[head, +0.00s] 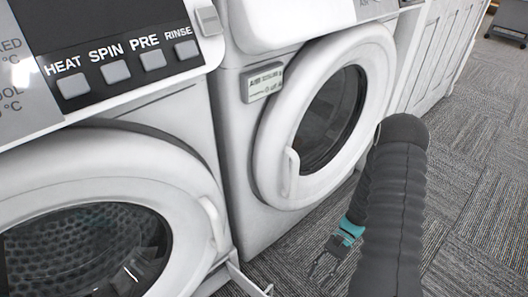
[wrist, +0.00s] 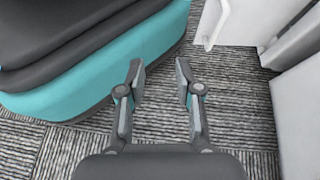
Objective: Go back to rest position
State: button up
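My gripper (head: 325,262) hangs low over the carpet in the head view, at the end of my dark arm, in front of the second washing machine. In the wrist view my gripper (wrist: 158,85) is open, with a clear gap between its two fingers. Only striped carpet shows between the fingers, and it holds nothing. My own teal and black base shows at the upper left of the wrist view.
A near washing machine (head: 175,115) has a closed round door. A second washing machine (head: 237,190), also with its door closed, stands beside it. White cabinets (head: 440,45) stand further back. Carpet (head: 480,190) is clear at the right.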

notch_tip(320, 180, up, 15)
jog(key=w+d+n+t+h+p, duration=0.2)
jog(key=n+t+h, duration=0.1)
jog(key=h, duration=0.2)
jog(key=s+a+r+n+t+h+p, duration=0.1)
jog(key=r+t, duration=0.3)
jog(key=r, duration=0.7)
jog(key=s+a+r+n+t+h+p, duration=0.1)
jog(key=s+r+n+t+p, duration=0.1)
jog(key=r, duration=1)
jog(key=s+a+r+n+t+h+p, duration=0.1)
jog(key=s+r+t+p, duration=0.2)
jog(key=r+t, duration=0.3)
notch_tip(320, 180, up, 5)
jog(key=shift+s+a+r+n+h, duration=0.15)
jog(key=shift+s+n+h, duration=0.2)
jog(key=shift+s, duration=0.45)
